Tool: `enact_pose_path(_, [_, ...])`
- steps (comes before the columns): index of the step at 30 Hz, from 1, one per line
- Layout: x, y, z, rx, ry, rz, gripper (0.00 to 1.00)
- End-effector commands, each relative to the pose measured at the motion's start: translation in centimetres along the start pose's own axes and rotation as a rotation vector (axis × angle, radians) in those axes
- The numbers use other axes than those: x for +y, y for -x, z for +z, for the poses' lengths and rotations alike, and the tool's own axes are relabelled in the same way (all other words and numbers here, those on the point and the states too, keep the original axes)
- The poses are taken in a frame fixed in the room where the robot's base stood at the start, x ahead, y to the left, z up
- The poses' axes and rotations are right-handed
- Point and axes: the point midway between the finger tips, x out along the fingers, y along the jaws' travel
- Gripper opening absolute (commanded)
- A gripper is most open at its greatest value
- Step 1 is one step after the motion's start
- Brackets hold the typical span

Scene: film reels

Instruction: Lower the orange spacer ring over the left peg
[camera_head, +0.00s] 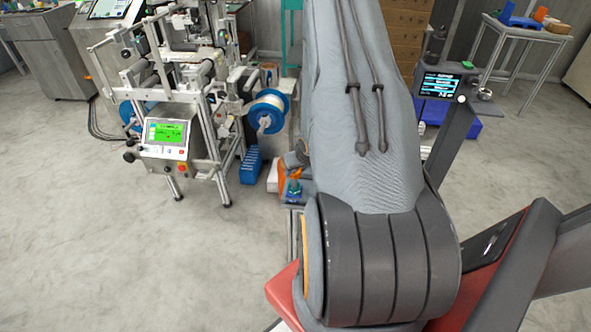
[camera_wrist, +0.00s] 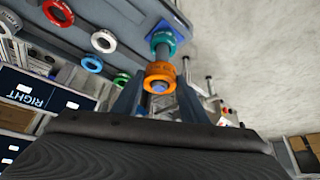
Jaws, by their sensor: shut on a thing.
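The orange spacer ring (camera_wrist: 160,69) is between the two fingers of my gripper (camera_wrist: 160,95) in the wrist view, and the fingers are shut on it. A grey peg (camera_wrist: 162,52) stands in line with the ring. A rounded tip shows at the ring's opening, so the ring seems to be around the peg or right over its end; I cannot tell which. A teal ring (camera_wrist: 160,37) sits around the peg farther down, apart from the orange one. In the head view the orange ring (camera_head: 295,173) is tiny and my arm hides most of the area.
In the wrist view a red ring (camera_wrist: 57,12), white ring (camera_wrist: 103,41), blue ring (camera_wrist: 92,63) and green ring (camera_wrist: 122,77) lie on the grey surface left of the peg. A machine (camera_head: 165,130) stands left in the head view.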

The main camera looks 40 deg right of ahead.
Motion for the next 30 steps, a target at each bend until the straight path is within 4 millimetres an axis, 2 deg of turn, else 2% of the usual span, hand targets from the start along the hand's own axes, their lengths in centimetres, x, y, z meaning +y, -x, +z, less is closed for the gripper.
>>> enact_pose_path(30, [0.0, -2.0, 1.0, 0.001, 0.001, 0.0, 0.15])
